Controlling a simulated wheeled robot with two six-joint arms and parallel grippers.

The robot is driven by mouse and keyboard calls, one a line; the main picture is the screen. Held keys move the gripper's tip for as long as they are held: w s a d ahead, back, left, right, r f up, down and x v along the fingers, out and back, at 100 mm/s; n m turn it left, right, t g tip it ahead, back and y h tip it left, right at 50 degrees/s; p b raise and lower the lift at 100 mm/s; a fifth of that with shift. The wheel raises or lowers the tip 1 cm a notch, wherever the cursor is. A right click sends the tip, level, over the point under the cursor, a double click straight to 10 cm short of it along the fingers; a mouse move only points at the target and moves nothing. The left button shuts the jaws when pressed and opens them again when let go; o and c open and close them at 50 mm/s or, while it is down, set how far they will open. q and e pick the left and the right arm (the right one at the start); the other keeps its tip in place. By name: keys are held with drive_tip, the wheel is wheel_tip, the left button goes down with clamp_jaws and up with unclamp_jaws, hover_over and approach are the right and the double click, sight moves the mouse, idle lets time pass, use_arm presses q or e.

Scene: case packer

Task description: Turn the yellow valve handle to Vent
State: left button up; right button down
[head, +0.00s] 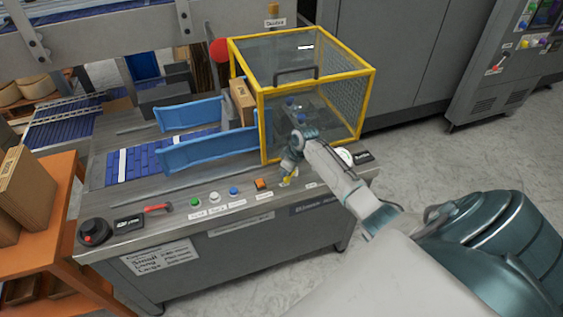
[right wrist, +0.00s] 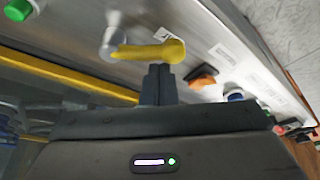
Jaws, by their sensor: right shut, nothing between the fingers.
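The yellow valve handle (right wrist: 150,52) shows in the right wrist view, pointing sideways from its round grey pivot (right wrist: 112,42). In the head view only a small yellow part of the handle (head: 284,183) shows below my right gripper. My right gripper (head: 291,168) is over the front ledge of the machine, just in front of the yellow-framed guard. Its fingers (right wrist: 158,70) are shut and empty, with their tips right at the handle's side. I cannot tell whether they touch it. The labels by the valve are too small to read. My left gripper is out of view.
The yellow-framed guard cage (head: 368,103) stands close behind the valve. A round gauge (head: 345,155) is to the right.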

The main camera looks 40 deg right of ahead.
drive_tip(key=n, duration=0.1)
drive_tip(key=s+n, duration=0.1)
drive_tip(key=shift+s+d+f+n+y+b, duration=0.15)
drive_tip(key=shift+d+n+y+b, duration=0.15)
drive_tip(key=shift+n+y, duration=0.1)
drive_tip(key=shift+s+d+n+g+y, duration=0.2)
drive_tip(key=shift+s+n+g+y, duration=0.25)
drive_tip(key=shift+n, duration=0.75)
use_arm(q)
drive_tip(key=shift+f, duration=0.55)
use_arm(e)
drive_tip(key=shift+s+d, duration=0.2)
drive_tip(key=shift+s, duration=0.15)
drive_tip(key=shift+s+d, duration=0.15)
drive_tip(key=shift+d, duration=0.05)
